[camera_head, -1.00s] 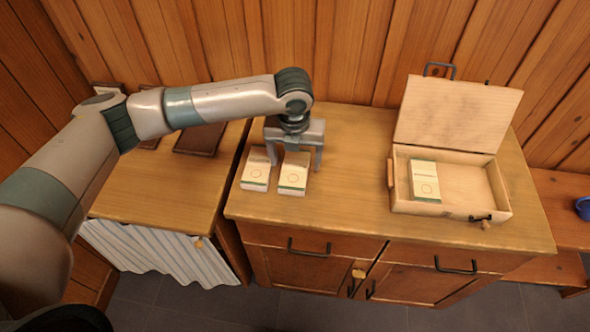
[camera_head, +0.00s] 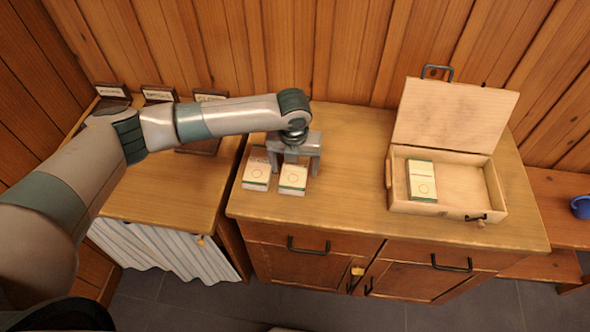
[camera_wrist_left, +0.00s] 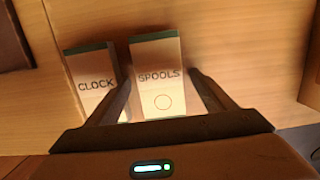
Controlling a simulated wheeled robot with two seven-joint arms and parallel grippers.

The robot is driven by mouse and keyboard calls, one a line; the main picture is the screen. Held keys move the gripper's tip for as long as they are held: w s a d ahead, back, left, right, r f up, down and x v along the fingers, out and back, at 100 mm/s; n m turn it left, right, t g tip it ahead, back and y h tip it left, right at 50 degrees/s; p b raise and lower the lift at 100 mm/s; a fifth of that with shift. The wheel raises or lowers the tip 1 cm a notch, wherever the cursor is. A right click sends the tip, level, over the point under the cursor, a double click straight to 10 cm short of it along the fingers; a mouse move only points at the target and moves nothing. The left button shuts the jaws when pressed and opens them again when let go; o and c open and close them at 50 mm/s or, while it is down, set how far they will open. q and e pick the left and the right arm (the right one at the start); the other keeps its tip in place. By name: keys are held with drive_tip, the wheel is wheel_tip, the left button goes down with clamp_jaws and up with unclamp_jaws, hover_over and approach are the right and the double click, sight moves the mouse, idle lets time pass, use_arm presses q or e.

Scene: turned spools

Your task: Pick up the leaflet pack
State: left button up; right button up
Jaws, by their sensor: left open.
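Two pale leaflet packs with green edges lie side by side on the cabinet top. The right one (camera_head: 292,181) reads SPOOLS in the left wrist view (camera_wrist_left: 158,92). The left one (camera_head: 257,172) reads CLOCK in that view (camera_wrist_left: 92,78). My left gripper (camera_head: 294,168) is open, pointing down over the SPOOLS pack. In the left wrist view its fingers (camera_wrist_left: 160,78) show on either side of this pack, the left one in the narrow gap by the CLOCK pack. I cannot tell whether they touch it. My right gripper is not in view.
An open wooden box (camera_head: 438,209) with a raised lid stands on the right of the cabinet top (camera_head: 350,190), holding another pack (camera_head: 422,184). A lower table (camera_head: 165,205) with dark sign stands is at left. A blue cup (camera_head: 581,207) sits at far right.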

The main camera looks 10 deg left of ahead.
sight(295, 166)
use_arm(q)
drive_tip(key=c, duration=1.3)
drive_tip(key=shift+o, duration=0.2)
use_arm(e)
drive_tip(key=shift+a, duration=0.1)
use_arm(q)
drive_tip(key=shift+r, duration=0.15)
